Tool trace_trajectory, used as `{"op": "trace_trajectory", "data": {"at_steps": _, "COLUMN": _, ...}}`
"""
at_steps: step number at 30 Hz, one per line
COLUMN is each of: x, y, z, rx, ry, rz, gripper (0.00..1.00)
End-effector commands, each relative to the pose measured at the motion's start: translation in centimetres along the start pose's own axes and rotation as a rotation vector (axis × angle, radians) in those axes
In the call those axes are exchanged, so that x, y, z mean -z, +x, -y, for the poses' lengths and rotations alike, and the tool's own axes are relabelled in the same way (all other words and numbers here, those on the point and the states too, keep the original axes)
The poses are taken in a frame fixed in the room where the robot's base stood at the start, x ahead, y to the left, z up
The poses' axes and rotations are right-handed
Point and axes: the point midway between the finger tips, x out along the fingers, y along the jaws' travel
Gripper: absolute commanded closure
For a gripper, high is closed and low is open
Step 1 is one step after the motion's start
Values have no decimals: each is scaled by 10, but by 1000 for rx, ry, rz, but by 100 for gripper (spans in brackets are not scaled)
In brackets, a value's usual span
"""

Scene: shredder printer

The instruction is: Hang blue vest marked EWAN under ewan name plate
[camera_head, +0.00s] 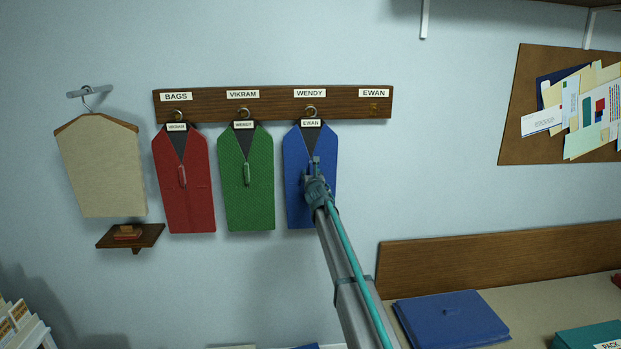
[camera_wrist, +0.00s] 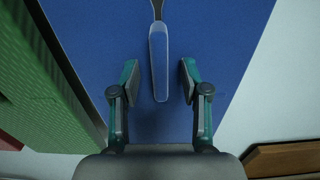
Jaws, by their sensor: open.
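The blue vest (camera_head: 298,186) with an EWAN tag (camera_head: 311,123) hangs on the hook under the WENDY plate (camera_head: 309,93). The EWAN name plate (camera_head: 374,93) is at the right end of the wooden rack, above a brass hook (camera_head: 374,108) with nothing on it. My gripper (camera_head: 317,170) is in front of the blue vest. In the wrist view my gripper (camera_wrist: 159,80) is open, with its fingers on either side of the vest's pale blue handle (camera_wrist: 159,62). The fingers look apart from the handle. The blue cloth (camera_wrist: 222,45) fills most of that view.
A green vest tagged WENDY (camera_head: 246,190) hangs close left of the blue one, under VIKRAM. A red vest (camera_head: 184,190) hangs under BAGS. A beige garment (camera_head: 103,165) hangs on a separate left hook above a small shelf (camera_head: 130,236). The wall right of the blue vest is clear.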

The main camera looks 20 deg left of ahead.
Motion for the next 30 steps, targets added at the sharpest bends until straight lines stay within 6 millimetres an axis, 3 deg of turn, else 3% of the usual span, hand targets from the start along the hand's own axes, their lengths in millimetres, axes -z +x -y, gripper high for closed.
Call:
{"op": "trace_trajectory", "data": {"at_steps": 6, "x": 0, "y": 1, "z": 0, "rx": 0, "ry": 0, "rz": 0, "gripper": 54}}
{"op": "trace_trajectory", "data": {"at_steps": 15, "x": 0, "y": 1, "z": 0, "rx": 0, "ry": 0, "rz": 0, "gripper": 100}}
{"op": "trace_trajectory", "data": {"at_steps": 30, "x": -3, "y": 1, "z": 0, "rx": 0, "ry": 0, "rz": 2, "gripper": 100}}
